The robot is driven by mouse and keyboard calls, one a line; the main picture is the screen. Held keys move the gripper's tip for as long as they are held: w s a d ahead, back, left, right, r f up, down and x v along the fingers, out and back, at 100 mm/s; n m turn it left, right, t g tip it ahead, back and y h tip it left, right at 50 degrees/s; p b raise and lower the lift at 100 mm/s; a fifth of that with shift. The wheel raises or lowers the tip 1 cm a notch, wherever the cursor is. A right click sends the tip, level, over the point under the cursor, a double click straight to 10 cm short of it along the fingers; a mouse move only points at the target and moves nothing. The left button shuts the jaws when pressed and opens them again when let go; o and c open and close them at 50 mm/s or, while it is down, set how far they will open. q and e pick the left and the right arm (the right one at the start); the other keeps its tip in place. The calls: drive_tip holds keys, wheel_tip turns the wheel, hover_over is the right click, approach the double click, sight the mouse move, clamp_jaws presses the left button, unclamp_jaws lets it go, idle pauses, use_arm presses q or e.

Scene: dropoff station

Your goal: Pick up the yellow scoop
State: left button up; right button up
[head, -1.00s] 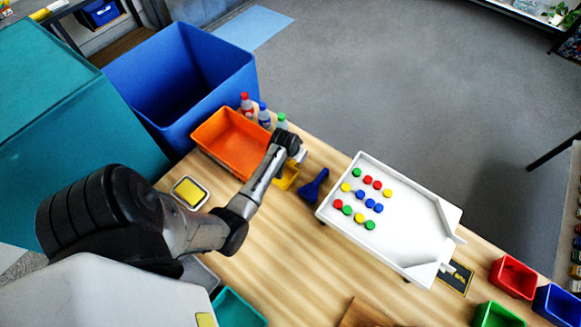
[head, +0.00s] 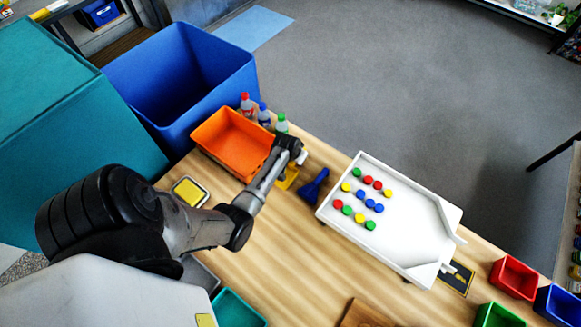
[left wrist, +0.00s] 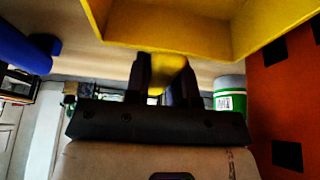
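The yellow scoop shows in the head view (head: 289,178) as a small patch under my left gripper (head: 294,157), between the orange bin and a blue tool. Much of it is hidden by the gripper. In the left wrist view the scoop's wide yellow body (left wrist: 180,35) fills the top. Its handle lies between the two dark fingers of my left gripper (left wrist: 168,80), which appear shut on it. I cannot tell whether the scoop touches the table. My right gripper is not in view.
An orange bin (head: 212,133) stands beside the scoop, with several bottles (head: 264,113) behind. A blue tool (head: 314,187) and a white tray (head: 405,250) with coloured caps are to the right. A yellow sponge dish (head: 189,192) lies left. Bare wood (head: 290,260) is in front.

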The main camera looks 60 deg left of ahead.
use_arm(q)
clamp_jaws()
drive_tip(key=shift+r, duration=0.1)
drive_tip(key=shift+r, duration=0.5)
drive_tip(key=r, duration=0.1)
drive_tip(key=d+r, duration=0.1)
drive_tip(key=r, duration=0.1)
drive_tip(key=shift+w+r, duration=0.2)
drive_tip(key=shift+r, duration=0.1)
drive_tip(key=w+d+r, duration=0.2)
drive_tip(key=d+r, duration=0.4)
drive_tip(key=d, duration=0.4)
drive_tip(key=shift+w+r, duration=0.15)
drive_tip(key=shift+w, duration=0.25)
drive_tip(key=shift+d, duration=0.1)
